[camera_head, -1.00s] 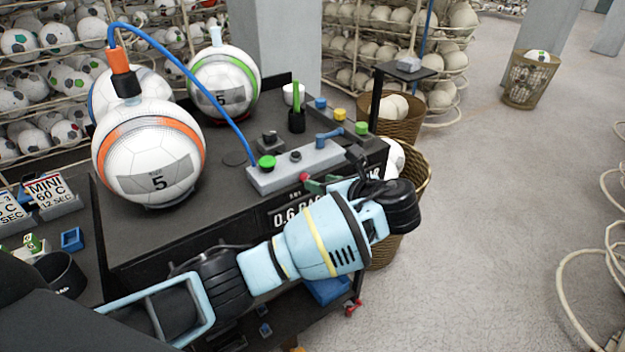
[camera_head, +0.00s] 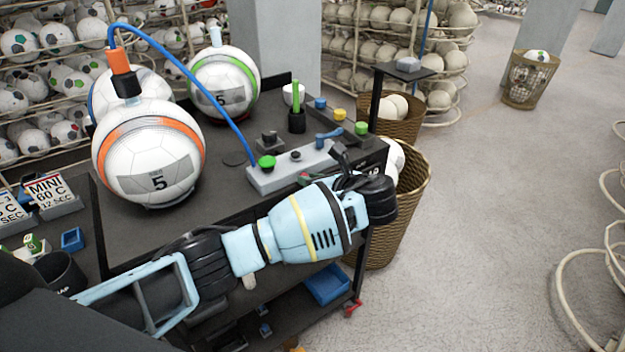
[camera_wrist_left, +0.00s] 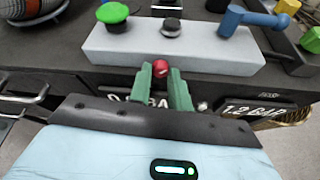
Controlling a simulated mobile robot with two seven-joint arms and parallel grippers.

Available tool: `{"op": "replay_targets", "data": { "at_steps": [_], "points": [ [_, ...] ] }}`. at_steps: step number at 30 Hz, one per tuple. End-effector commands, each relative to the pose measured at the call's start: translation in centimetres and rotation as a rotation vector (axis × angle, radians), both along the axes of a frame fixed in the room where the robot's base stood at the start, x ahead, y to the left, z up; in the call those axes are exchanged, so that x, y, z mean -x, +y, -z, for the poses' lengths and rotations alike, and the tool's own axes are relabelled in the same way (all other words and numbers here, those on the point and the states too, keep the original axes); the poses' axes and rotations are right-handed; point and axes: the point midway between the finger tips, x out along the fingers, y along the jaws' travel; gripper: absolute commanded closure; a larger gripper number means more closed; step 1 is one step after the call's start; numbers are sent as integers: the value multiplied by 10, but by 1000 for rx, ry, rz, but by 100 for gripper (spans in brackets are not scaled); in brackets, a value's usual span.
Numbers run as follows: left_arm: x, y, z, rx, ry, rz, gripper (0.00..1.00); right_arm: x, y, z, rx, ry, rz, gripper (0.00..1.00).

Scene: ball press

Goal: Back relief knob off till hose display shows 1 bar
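The small red knob (camera_wrist_left: 160,68) is on the front face of the light grey valve block (camera_head: 296,167). In the left wrist view my left gripper (camera_wrist_left: 162,78) has its two green fingers either side of this knob, open, with the tips near it; I cannot tell whether they touch it. In the head view my left wrist hides most of the gripper. A display on the bench front is partly covered by the fingers; only part of its text, ending in "BA", shows. A second display (camera_wrist_left: 258,110) to its right reads 1.2 BAR. My right gripper is not in view.
The block (camera_wrist_left: 172,44) also carries a green button (camera_wrist_left: 112,13), a black knob (camera_wrist_left: 171,27) and a blue lever (camera_wrist_left: 253,20). A blue hose (camera_head: 190,75) runs from the block to the orange-banded ball (camera_head: 150,155). A wicker basket (camera_head: 408,205) stands right of the bench.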

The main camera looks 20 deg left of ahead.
Motion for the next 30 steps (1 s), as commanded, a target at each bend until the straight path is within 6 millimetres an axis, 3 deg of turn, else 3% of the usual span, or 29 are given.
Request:
{"op": "replay_targets", "data": {
  "at_steps": [3, 14, 30],
  "points": [
    [0, 0, 0, 0, 0, 0, 100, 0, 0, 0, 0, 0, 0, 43],
    [1, 1, 1, 39, -49, 0, 100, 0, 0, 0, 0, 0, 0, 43],
    [5, 3, 1, 273, -347, 0, 100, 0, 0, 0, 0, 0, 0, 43]
  ]
}}
